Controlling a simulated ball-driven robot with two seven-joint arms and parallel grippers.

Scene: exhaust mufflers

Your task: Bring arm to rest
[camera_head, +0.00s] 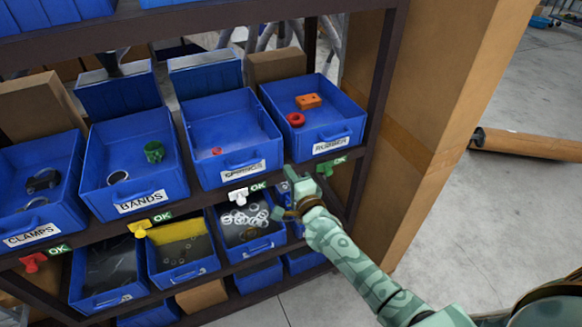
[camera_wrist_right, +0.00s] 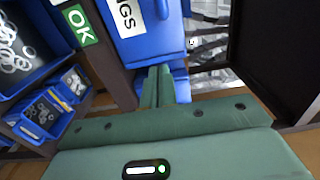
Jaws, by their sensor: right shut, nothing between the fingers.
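My right arm (camera_head: 358,264), patterned pale green, reaches in from the lower right of the head view. My right gripper (camera_head: 299,188) is in front of the shelf edge, below and left of the RUBBER bin (camera_head: 342,128). In the right wrist view its two green fingers (camera_wrist_right: 159,86) lie together with nothing between them. They point toward blue bins, below a bin with a label (camera_wrist_right: 127,14) ending in "NGS". I cannot tell whether the fingertips touch the shelf. My left gripper is in neither view.
The dark shelf rack (camera_head: 372,110) holds blue bins, including CLAMPS (camera_head: 60,222) and BANDS (camera_head: 180,185). A lower bin of pale rings (camera_head: 262,248) is close to the gripper. A cardboard box (camera_head: 440,150) stands right of the rack. Open floor (camera_head: 490,215) lies beyond it.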

